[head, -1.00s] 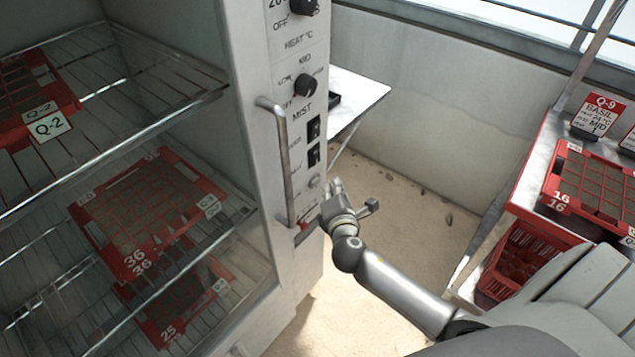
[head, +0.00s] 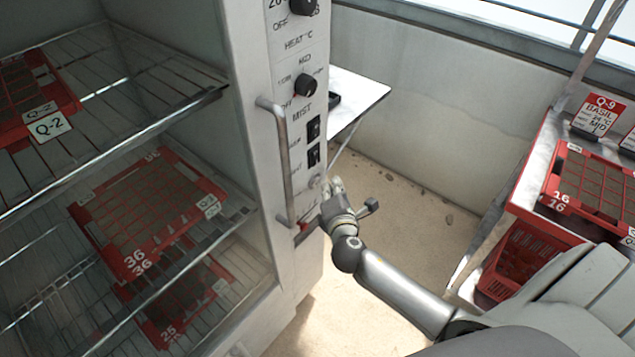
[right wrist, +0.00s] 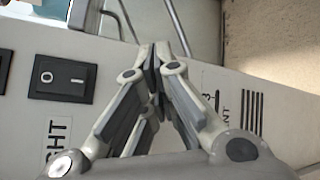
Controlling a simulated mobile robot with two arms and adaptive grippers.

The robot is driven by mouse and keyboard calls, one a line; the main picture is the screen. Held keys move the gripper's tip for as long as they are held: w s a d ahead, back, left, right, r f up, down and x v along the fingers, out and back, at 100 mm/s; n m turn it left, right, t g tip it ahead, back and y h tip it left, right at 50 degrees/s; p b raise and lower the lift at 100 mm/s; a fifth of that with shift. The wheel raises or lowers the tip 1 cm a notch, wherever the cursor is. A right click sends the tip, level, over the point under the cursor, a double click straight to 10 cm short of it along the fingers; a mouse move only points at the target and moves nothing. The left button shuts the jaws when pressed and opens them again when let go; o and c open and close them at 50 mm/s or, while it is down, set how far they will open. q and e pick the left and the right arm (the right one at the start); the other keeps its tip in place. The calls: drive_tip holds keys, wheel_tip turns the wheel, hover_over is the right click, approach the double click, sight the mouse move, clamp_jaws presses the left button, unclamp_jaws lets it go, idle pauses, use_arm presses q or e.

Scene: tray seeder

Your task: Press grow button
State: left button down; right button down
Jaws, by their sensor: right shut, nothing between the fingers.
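The grow cabinet's control panel (head: 296,130) faces right in the head view. A small round grey button (head: 315,181) sits low on it, below two black rocker switches (head: 313,142); its label is too small to read. My right gripper (head: 334,184) is shut and empty, its fingertips just right of this button. I cannot tell whether they touch it. In the right wrist view the shut fingertips (right wrist: 154,58) are over the panel, beside a rocker switch (right wrist: 62,77), and the button does not show. My left gripper is out of view.
The door handle (head: 283,165) stands out left of the button. Dials (head: 305,85) are above. Red trays (head: 150,205) lie on wire shelves inside the cabinet. A rack with red trays (head: 590,195) stands at the right.

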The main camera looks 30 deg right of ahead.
drive_tip(key=shift+w, duration=0.15)
idle(0.3)
drive_tip(key=shift+w+a, duration=0.15)
drive_tip(key=shift+w, duration=0.1)
drive_tip(key=shift+w+a, duration=0.2)
drive_tip(key=shift+w, duration=0.25)
idle(0.8)
drive_tip(key=shift+s, duration=0.15)
drive_tip(key=shift+s+d+p, duration=0.35)
drive_tip(key=shift+s, duration=0.35)
drive_tip(key=shift+s, duration=0.1)
drive_tip(key=s, duration=0.1)
drive_tip(key=s+d, duration=0.1)
drive_tip(key=s, duration=0.1)
drive_tip(key=s+d, duration=0.1)
drive_tip(key=shift+s+p, duration=0.25)
drive_tip(key=shift+p, duration=0.05)
